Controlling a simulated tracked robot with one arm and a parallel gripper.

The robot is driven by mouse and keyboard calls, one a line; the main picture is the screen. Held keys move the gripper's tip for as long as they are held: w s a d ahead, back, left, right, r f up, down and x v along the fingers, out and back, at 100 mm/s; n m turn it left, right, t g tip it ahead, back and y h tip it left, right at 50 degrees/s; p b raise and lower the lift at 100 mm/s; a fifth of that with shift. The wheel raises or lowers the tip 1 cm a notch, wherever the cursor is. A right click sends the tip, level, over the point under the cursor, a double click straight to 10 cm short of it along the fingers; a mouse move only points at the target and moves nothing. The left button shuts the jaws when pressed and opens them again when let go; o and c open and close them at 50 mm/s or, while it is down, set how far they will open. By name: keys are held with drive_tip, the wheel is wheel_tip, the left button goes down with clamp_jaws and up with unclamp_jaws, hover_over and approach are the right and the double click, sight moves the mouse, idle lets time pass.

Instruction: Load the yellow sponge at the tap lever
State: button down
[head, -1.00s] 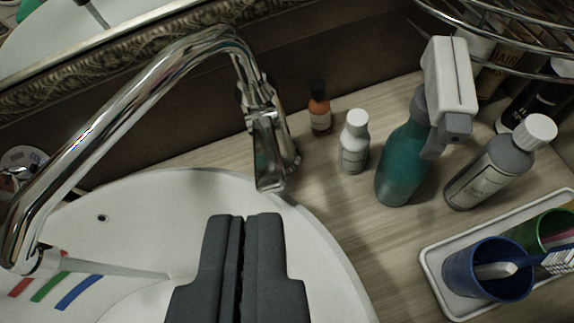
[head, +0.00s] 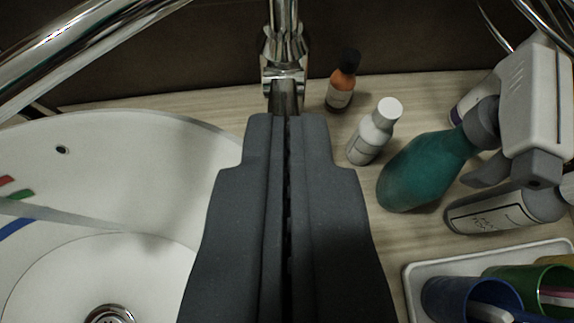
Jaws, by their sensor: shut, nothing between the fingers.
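The chrome tap lever (head: 285,92) stands at the top middle of the head view, at the foot of the tap body. My gripper (head: 288,120) is shut and empty, with its fingertips right in front of the lever and overlapping its lower end in the picture. I cannot tell whether they touch. The chrome tap spout (head: 75,50) runs to the upper left. A thin stream of water (head: 90,228) shows at the left above the white basin (head: 130,150). I see no yellow sponge.
On the counter to the right stand an orange bottle (head: 342,80), a white bottle (head: 374,132), a teal spray bottle (head: 425,172) and a grey bottle (head: 495,208). A white tray (head: 412,285) holds blue and green cups. The basin drain (head: 108,315) is clear.

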drive_tip(key=p+x, duration=0.1)
drive_tip(key=x, duration=0.3)
drive_tip(key=shift+f, duration=0.25)
drive_tip(key=shift+s+a+f+b, duration=0.1)
drive_tip(key=shift+s+f+b, duration=0.15)
drive_tip(key=shift+f, duration=0.55)
drive_tip(key=shift+s+f+b, duration=0.15)
drive_tip(key=shift+s+f, duration=0.2)
drive_tip(key=shift+f, duration=0.45)
drive_tip(key=shift+f, duration=0.1)
drive_tip(key=shift+f+b, duration=0.15)
drive_tip(key=shift+b, duration=0.25)
